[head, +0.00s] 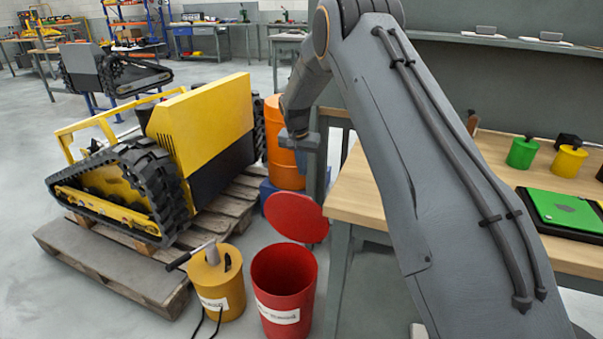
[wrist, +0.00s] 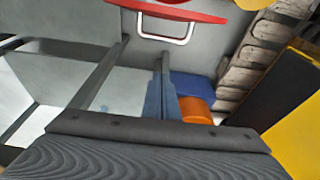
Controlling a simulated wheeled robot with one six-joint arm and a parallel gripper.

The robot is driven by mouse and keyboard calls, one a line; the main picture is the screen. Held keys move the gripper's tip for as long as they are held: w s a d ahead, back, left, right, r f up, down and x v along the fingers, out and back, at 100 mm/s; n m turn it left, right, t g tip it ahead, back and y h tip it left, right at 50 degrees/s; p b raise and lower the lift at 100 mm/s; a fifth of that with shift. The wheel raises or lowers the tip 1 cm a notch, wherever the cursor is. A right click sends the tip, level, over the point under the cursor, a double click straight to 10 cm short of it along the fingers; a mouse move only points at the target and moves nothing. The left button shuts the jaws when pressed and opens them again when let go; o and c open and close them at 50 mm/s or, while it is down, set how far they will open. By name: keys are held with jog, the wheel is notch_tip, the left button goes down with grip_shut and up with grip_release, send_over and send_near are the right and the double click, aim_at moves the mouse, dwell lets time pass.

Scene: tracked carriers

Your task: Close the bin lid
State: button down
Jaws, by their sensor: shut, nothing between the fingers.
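The red bin (head: 284,285) stands on the floor at the lower middle of the head view, with a white label on its front and its mouth uncovered. Its round red lid (head: 296,217) stands raised at the bin's back edge. In the wrist view a red edge that looks like the lid (wrist: 168,8) crosses the top, with a pale metal loop handle (wrist: 166,39) below it. My gripper (head: 299,140) hangs above and behind the lid, apart from it. In the wrist view my gripper (wrist: 160,128) fills the bottom, shut and empty.
A yellow canister (head: 218,285) with a hose stands left of the bin. A yellow tracked carrier (head: 160,150) rests on a wooden pallet (head: 120,262). An orange drum (head: 279,165) stands behind the lid. A wooden workbench (head: 356,195) is close on the right.

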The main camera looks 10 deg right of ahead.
jog(key=x, duration=0.8)
jog(key=shift+s+a+r+p, duration=0.15)
jog(key=shift+s+a, duration=0.4)
jog(key=shift+s, duration=0.35)
jog(key=shift+s+a+r+p, duration=0.15)
jog(key=shift+s+a, duration=0.4)
jog(key=shift+s, duration=0.4)
jog(key=shift+s, duration=0.1)
